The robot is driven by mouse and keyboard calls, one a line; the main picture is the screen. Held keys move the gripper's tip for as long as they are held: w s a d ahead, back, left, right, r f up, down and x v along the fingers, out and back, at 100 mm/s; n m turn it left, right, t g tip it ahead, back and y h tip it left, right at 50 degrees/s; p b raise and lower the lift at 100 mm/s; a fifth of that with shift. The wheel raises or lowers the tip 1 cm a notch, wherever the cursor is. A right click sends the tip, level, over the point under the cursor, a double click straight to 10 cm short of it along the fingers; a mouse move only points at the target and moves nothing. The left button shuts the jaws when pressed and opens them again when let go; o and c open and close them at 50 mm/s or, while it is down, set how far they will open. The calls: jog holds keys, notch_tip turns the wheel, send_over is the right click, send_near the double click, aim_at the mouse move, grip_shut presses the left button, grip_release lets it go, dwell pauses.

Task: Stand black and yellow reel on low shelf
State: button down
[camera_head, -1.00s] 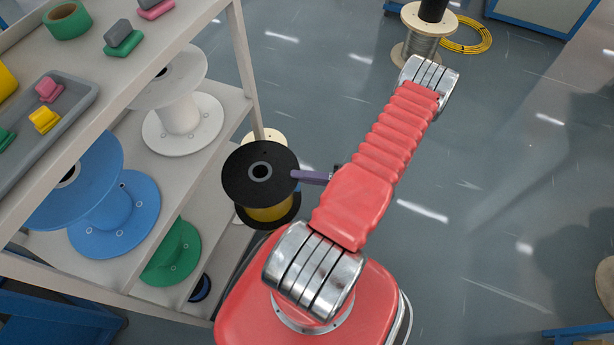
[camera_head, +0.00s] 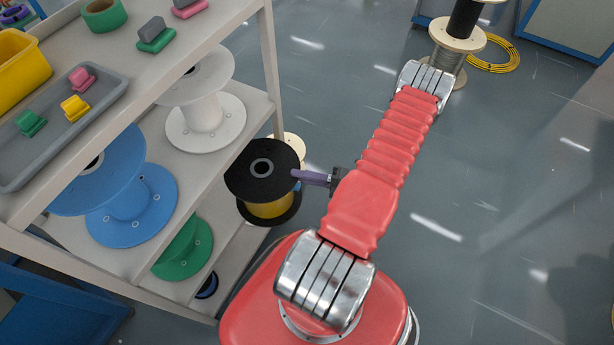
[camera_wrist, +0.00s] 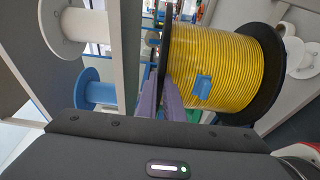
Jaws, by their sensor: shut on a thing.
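The black and yellow reel (camera_head: 262,172) is upright in the head view, its black flange on top and yellow cable below, just off the right side of the shelf unit. My gripper (camera_head: 302,174) is shut on the rim of its upper black flange from the right. In the wrist view the reel (camera_wrist: 222,68) shows yellow windings with a blue clip, and the purple fingers (camera_wrist: 160,98) are at its flange edge. The low shelf (camera_head: 232,262) lies below and left of the reel; part of it is hidden.
The shelf unit's post (camera_head: 271,65) stands close behind the reel. A blue reel (camera_head: 130,212), a white reel (camera_head: 205,118) and a green reel (camera_head: 186,246) fill the shelves. A yellow cable coil (camera_head: 494,54) lies on the floor at the back, and open floor is on the right.

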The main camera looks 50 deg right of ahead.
aim_at(252, 153)
jog(key=shift+w+a+f, duration=0.1)
jog(key=shift+w+a, duration=0.35)
jog(key=shift+w, duration=2.65)
jog(key=shift+w+a+r, duration=0.1)
jog(key=shift+w+a, duration=0.35)
jog(key=shift+w, duration=2.7)
jog(key=shift+w+a+f, duration=0.1)
jog(key=shift+w+a, duration=0.35)
jog(key=shift+w, duration=2.65)
jog(key=shift+f, duration=1.45)
jog(key=c, duration=1.8)
grip_release()
jog(key=v, duration=1.3)
jog(key=shift+s+d, duration=0.1)
jog(key=shift+s, duration=0.3)
